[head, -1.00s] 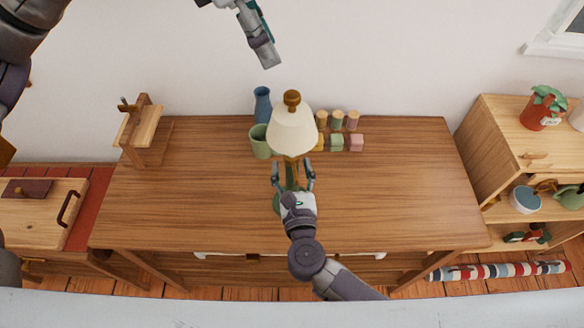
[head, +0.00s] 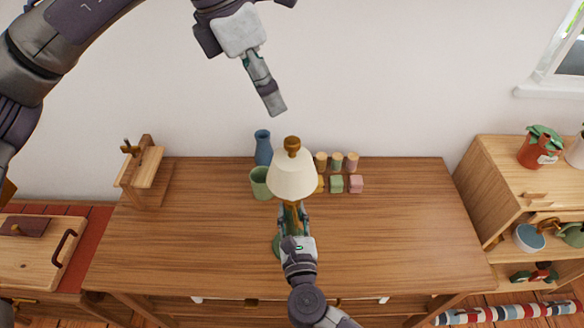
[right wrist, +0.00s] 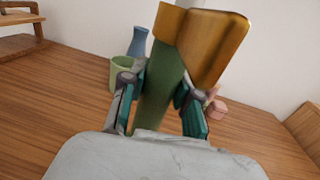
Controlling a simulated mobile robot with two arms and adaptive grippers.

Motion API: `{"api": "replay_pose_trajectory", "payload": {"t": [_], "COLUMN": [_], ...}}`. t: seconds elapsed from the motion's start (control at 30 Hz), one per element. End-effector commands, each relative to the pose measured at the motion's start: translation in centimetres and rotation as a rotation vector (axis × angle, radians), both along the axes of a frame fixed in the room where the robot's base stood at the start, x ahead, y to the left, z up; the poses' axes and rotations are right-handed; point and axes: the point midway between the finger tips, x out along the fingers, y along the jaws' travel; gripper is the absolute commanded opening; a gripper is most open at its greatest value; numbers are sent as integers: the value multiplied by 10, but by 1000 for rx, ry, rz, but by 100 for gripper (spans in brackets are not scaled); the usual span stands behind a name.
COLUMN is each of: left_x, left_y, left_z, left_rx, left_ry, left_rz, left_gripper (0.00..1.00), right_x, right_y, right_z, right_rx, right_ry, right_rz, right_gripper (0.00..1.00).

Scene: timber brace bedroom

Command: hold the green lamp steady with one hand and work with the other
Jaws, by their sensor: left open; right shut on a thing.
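The green lamp stands upright on the wooden desk, with a cream shade (head: 293,176) and a brown knob on top. In the right wrist view its green stem (right wrist: 163,98) rises between my fingers to a gold-brown collar. My right gripper (head: 294,212) comes from the front edge and is shut on the stem, below the shade. The right gripper (right wrist: 160,98) has one finger on each side of the stem. My left gripper (head: 273,105) is up in front of the wall, above and left of the shade, apart from the lamp. It is open and empty; its fingers overlap in this view.
A green cup (head: 260,184) and a blue vase (head: 263,147) stand just left of the lamp. Several small coloured blocks and cylinders (head: 337,184) sit to its right. A wooden stand (head: 143,176) is at the back left. The desk (head: 410,225) is clear at right.

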Motion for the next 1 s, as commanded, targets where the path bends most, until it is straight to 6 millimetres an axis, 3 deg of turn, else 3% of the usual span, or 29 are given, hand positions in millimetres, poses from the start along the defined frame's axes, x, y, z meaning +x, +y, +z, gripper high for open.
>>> {"api": "replay_pose_trajectory", "payload": {"t": [0.4,0.7,0.83,1.0], "left_x": [4,4,5,4], "left_y": [-21,-33,-35,-36], "left_z": [12,22,25,24], "left_rx": [123,173,173,173], "left_ry": [264,339,344,345], "left_rz": [949,1640,1827,1938], "left_gripper": [55,55,55,55], "right_x": [0,0,0,0], "right_y": [0,0,0,0], "right_z": [0,0,0,0], "right_rx": [0,0,0,0], "right_ry": [0,0,0,0], "right_rz": [1,1,0,0], "right_gripper": [0,0,0,0]}}
